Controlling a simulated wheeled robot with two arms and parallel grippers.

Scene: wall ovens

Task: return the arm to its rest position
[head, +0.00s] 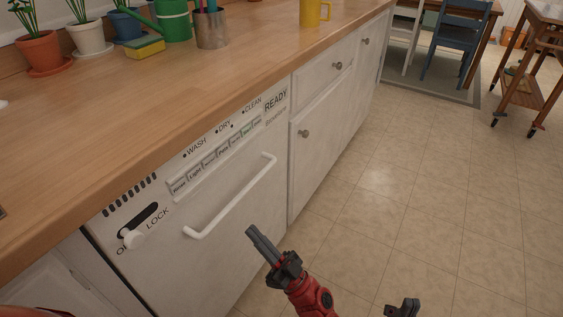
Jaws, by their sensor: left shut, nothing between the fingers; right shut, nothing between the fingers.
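My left gripper (252,233) is shut and empty at the end of a red arm. It points up and to the left, in front of the dishwasher's lower right part, near the handle's lower side and apart from it in the picture. My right gripper (404,307) shows only as a small dark part at the bottom edge, over the floor. It is shut and empty, and the rest of its arm is out of the frame.
The white dishwasher (225,228) is closed, with a protruding bar handle (232,205). A wooden counter (160,88) runs above it, holding flowerpots, a green watering can (174,22) and a yellow mug (311,13). Tiled floor (400,215) is clear at right. A wooden cart (525,85) stands far right.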

